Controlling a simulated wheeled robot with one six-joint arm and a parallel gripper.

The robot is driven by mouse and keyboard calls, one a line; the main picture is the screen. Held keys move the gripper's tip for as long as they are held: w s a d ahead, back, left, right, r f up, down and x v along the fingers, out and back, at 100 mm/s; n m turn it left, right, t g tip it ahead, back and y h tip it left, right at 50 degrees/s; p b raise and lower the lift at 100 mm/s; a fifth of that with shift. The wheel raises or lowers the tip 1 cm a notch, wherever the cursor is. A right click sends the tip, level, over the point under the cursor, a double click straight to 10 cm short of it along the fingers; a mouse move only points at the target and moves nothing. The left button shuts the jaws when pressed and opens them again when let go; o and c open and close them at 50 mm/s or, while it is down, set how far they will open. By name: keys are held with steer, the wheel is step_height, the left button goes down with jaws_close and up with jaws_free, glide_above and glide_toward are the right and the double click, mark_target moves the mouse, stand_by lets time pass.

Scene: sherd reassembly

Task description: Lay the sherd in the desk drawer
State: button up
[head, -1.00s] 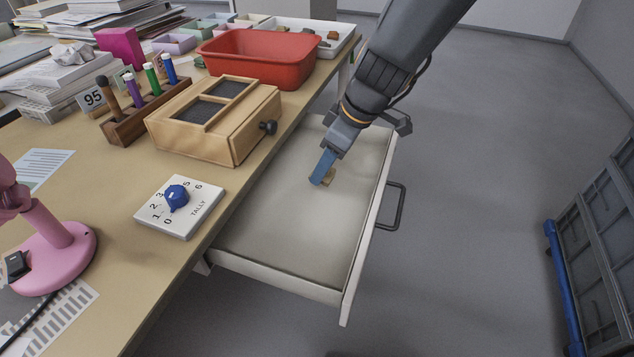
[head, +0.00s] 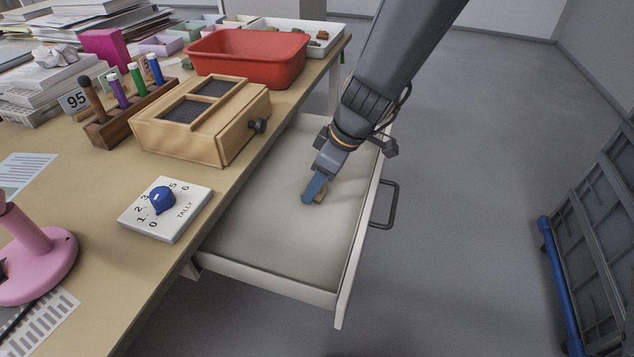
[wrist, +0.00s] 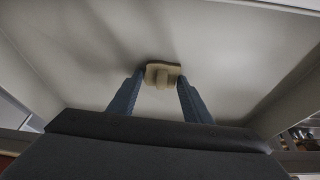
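The sherd (wrist: 162,74) is a small tan, blocky piece between the tips of my gripper's blue fingers in the wrist view. My gripper (head: 314,190) points down into the open desk drawer (head: 275,278) and is shut on the sherd. The drawer is pale, pulled well out, and its floor looks bare around the sherd. The sherd is low over the drawer floor; I cannot tell whether it touches.
The drawer's dark handle (head: 387,205) is on its right side. A dark folded cart (head: 600,210) is at the right.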

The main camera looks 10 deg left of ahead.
steer(key=shift+o, duration=1.4)
steer(key=shift+r, duration=0.1)
steer(key=shift+r+p, duration=0.15)
steer(key=shift+p, duration=0.15)
steer(key=p+v, duration=0.1)
steer(key=v, duration=1.1)
steer(key=shift+p, duration=0.4)
steer(key=s+d+r+m+h, duration=0.3)
steer(key=s+d+m, duration=1)
steer(key=d, duration=0.6)
steer(key=shift+s+r+g+h, duration=0.2)
steer(key=shift+s+g+h, duration=0.2)
steer(key=shift+s, duration=0.85)
steer(key=shift+d, duration=0.1)
